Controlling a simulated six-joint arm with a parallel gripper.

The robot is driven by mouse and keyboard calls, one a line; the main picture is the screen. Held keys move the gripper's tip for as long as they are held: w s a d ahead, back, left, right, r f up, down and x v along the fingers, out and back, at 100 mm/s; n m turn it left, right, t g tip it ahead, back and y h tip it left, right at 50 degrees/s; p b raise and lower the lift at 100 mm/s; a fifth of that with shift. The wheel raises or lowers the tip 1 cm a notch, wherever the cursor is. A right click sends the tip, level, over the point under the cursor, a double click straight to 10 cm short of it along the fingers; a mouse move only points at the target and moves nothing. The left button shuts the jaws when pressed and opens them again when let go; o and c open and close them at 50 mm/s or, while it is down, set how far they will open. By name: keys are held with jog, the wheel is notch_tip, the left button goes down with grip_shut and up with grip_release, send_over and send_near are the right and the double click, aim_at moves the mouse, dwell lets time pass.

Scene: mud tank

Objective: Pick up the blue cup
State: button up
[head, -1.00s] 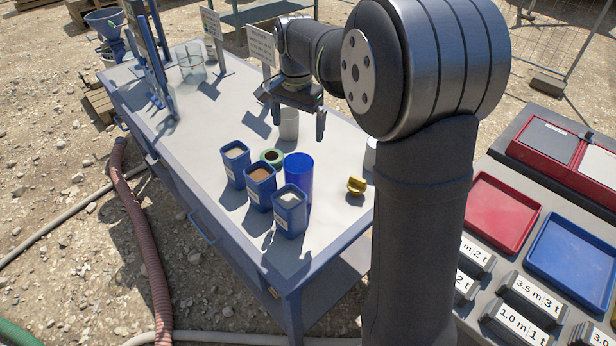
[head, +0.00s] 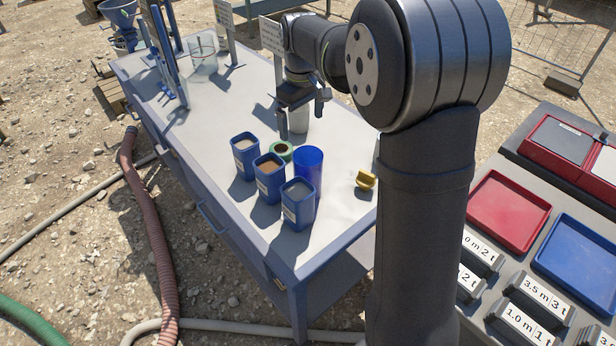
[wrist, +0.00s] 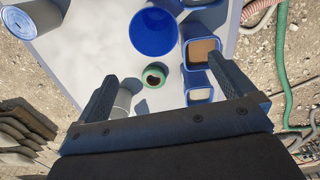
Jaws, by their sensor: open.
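The blue cup (head: 309,168) is a plain round cup standing upright on the table, just right of the square blue containers. In the wrist view the blue cup (wrist: 154,32) appears from above with its open mouth, beyond the fingertips. My gripper (head: 301,122) hangs above the table near a grey cylinder (head: 298,120), farther back than the blue cup. My gripper also shows in the wrist view (wrist: 165,75), with its fingers wide apart and nothing held. The blue cup is apart from both fingers.
Several square blue containers (head: 268,180) with powders stand left of the cup. A green ring-shaped item (head: 281,151) sits behind it. A yellow piece (head: 365,180) lies to its right. Signs (head: 271,36) and a clear beaker (head: 203,58) stand farther back. The table's front right corner is bare.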

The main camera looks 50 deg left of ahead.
aim_at(303, 151)
notch_tip(303, 151, down, 10)
jog(key=shift+d+f, duration=0.1)
jog(key=shift+f, duration=0.05)
jog(key=shift+w+d+f, duration=0.15)
jog(key=shift+d+f, duration=0.05)
jog(key=shift+f, duration=0.7)
jog(key=shift+w+d+f, duration=0.1)
jog(key=shift+d+f, duration=0.1)
jog(key=shift+f, duration=0.65)
jog(key=shift+w+d+f, duration=0.15)
jog(key=shift+d+f, duration=0.05)
jog(key=shift+f, duration=0.7)
jog(key=c, duration=1.1)
